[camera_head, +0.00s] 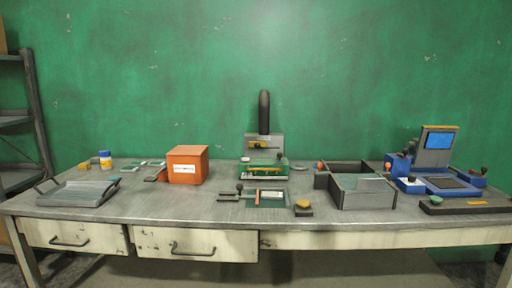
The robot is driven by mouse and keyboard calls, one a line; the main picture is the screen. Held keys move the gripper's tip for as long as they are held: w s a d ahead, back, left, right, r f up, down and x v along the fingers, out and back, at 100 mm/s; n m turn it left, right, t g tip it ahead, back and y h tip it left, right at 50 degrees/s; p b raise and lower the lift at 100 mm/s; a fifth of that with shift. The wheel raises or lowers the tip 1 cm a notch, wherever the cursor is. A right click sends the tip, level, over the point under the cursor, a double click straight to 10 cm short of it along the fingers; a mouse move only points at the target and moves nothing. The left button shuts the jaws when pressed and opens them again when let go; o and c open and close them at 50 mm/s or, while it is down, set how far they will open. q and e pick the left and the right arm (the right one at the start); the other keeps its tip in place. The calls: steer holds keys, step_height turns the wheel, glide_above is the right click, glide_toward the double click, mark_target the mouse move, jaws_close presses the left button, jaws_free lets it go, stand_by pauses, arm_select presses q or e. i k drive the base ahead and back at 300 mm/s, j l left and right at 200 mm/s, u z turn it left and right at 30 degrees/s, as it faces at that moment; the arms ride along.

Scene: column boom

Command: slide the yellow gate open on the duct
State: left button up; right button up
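A dark vertical duct (264,112) rises at the back middle of the workbench, against the green wall. Its lower end meets a grey plate or housing (276,139). A small yellow piece, which looks like the gate (258,145), lies across the front of this housing. It is too small to tell whether it is open or shut. A green device (273,170) stands just in front and hides the foot of the housing. Neither of my grippers is in view.
An orange box (187,165) stands left of the duct, and a grey tray (78,194) lies at far left. A dark open bin (363,199) and a blue device with a screen (436,155) stand to the right. Small tools lie at the front middle.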

mark_target(257, 145)
steer(key=i+j, duration=0.1)
steer(key=i, duration=0.7)
steer(key=i+z, duration=0.1)
steer(key=z, duration=1.25)
